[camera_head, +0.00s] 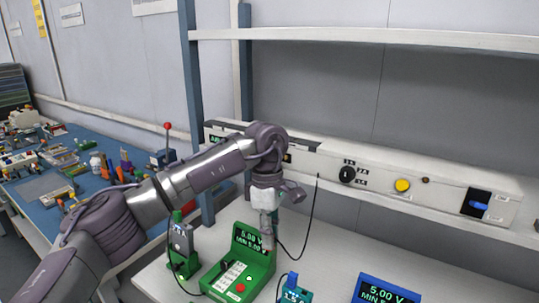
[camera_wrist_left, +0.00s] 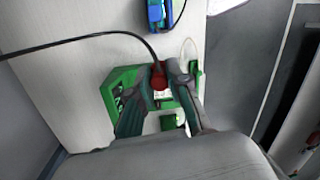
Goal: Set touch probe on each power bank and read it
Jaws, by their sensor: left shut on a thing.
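My left gripper (camera_head: 267,232) is shut on a touch probe and holds it over a green meter (camera_head: 238,276), which has a lit display reading 5.00 V and a keypad with a red button. In the left wrist view the dark red probe (camera_wrist_left: 158,78) sits between the fingertips, with a black cable running off to the left. The fingers partly hide the green meter below, so I cannot tell whether the probe touches anything. A green upright unit (camera_head: 181,243) stands left of the meter. A small blue unit (camera_head: 293,292) shows at the front edge. My right gripper is not in view.
A blue display (camera_head: 384,291) reading 5.00 V is at the lower right. A white panel (camera_head: 435,190) with a black knob and a yellow button runs along the back. A blue bench (camera_head: 85,178) crowded with small parts is at left.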

